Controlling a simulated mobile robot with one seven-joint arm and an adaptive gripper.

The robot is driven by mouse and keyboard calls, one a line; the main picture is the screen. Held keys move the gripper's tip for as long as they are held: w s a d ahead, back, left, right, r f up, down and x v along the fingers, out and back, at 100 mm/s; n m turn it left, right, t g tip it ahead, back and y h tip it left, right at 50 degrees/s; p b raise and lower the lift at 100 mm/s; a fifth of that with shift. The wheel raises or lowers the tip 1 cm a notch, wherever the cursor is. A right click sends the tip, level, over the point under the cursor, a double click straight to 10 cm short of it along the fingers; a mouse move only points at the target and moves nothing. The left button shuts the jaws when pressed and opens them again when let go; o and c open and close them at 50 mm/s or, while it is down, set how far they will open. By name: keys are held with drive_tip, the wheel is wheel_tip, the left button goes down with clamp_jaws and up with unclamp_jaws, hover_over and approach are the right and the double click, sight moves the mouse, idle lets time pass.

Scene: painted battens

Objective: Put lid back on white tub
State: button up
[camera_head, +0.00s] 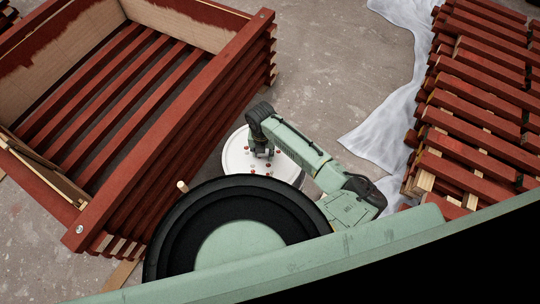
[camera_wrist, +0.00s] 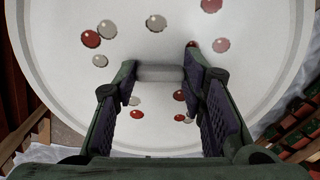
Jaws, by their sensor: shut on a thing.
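A round white lid (camera_wrist: 255,65) with a raised rim and red and pale paint spots fills most of the wrist view. It shows in the head view (camera_head: 235,158) as a spotted white disc beyond my base. My gripper (camera_wrist: 160,74) is shut on the lid's short pale grip bar, with one finger at each end of it. In the head view my gripper (camera_head: 262,151) points down over the middle of the disc. I cannot make out the white tub apart from the lid, nor tell whether the lid rests on it. My base hides the disc's near edge.
A stack of red-painted batten frames (camera_head: 190,120) stands close on the left. More red battens (camera_head: 480,90) are piled at the right, beside a crumpled pale sheet (camera_head: 385,125). A pale wooden peg (camera_head: 182,186) shows near my base. Concrete floor (camera_head: 320,70) is clear behind.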

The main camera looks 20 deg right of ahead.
drive_tip(key=n, duration=0.1)
drive_tip(key=d+n, duration=0.1)
drive_tip(key=f+n, duration=0.1)
drive_tip(key=n, duration=0.1)
drive_tip(key=shift+s+d, duration=0.3)
drive_tip(key=shift+s, duration=0.05)
drive_tip(key=n, duration=0.2)
drive_tip(key=d+f+n, duration=0.1)
drive_tip(key=shift+s+b, duration=0.25)
drive_tip(key=shift+b, duration=0.05)
wheel_tip(320, 180, down, 6)
drive_tip(key=b, duration=0.5)
drive_tip(key=shift+a+f, duration=0.1)
drive_tip(key=shift+f, duration=0.1)
idle(1.5)
drive_tip(key=o, duration=1.4)
drive_tip(key=shift+c, duration=0.2)
drive_tip(key=shift+o, duration=0.4)
